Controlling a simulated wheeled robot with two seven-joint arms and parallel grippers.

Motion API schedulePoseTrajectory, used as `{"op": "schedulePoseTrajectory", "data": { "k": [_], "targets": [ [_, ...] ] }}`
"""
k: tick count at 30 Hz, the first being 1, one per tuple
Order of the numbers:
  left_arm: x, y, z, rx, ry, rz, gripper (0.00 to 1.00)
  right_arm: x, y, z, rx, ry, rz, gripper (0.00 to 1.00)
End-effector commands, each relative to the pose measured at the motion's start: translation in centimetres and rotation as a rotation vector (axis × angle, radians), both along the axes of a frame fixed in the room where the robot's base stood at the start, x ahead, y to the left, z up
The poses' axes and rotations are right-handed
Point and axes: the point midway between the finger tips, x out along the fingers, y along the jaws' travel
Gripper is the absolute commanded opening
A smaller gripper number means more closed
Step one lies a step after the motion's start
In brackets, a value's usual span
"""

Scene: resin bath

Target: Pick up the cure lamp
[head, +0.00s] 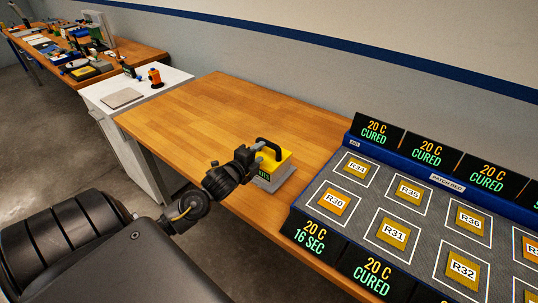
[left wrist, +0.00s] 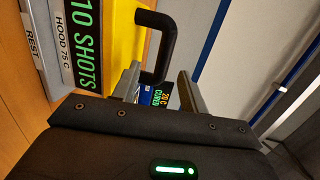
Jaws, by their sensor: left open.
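The cure lamp (head: 284,159) is a yellow block with a black loop handle. It sits on a grey rest (head: 272,184) near the front edge of the wooden bench. In the left wrist view the lamp (left wrist: 119,32) shows a "10 SHOTS" display and a "HOOD 75 C" label. My left gripper (head: 258,149) is at the handle, its fingers open. In the left wrist view the handle's bar lies between the two fingers (left wrist: 160,76), with gaps visible. Contact cannot be told. My right gripper is not in view.
The patch bed (head: 335,174), with several labelled patches and displays reading "CURED" or "16 SEC", stands right of the lamp. The bench (head: 205,105) is clear to the left. A white cabinet (head: 150,104) holds a grey pad and an orange bottle. A cluttered table (head: 130,58) lies beyond.

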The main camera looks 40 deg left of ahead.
Motion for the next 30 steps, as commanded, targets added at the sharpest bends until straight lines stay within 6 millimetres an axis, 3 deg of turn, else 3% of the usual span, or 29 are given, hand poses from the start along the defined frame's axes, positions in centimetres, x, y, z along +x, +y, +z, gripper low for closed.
{"op": "schedulePoseTrajectory", "data": {
  "k": [3,9,16,20,29,30],
  "targets": [
    [1.2,0.1,-0.1,0.000,0.000,-0.001,0.43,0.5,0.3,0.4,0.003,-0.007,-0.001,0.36],
    [1.7,0.0,-0.1,0.000,-0.001,-0.003,0.43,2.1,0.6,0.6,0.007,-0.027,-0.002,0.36],
    [5.0,0.2,0.3,-0.002,-0.001,-0.004,0.43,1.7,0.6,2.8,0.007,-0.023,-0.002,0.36],
    [6.3,0.4,-0.4,-0.002,-0.001,-0.005,0.43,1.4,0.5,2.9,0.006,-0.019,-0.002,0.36],
    [6.7,0.4,-0.7,0.000,0.000,-0.006,0.43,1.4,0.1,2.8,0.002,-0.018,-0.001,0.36],
    [6.7,0.4,-0.7,0.000,0.000,-0.006,0.38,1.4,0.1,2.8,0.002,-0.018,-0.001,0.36]
  ]
}}
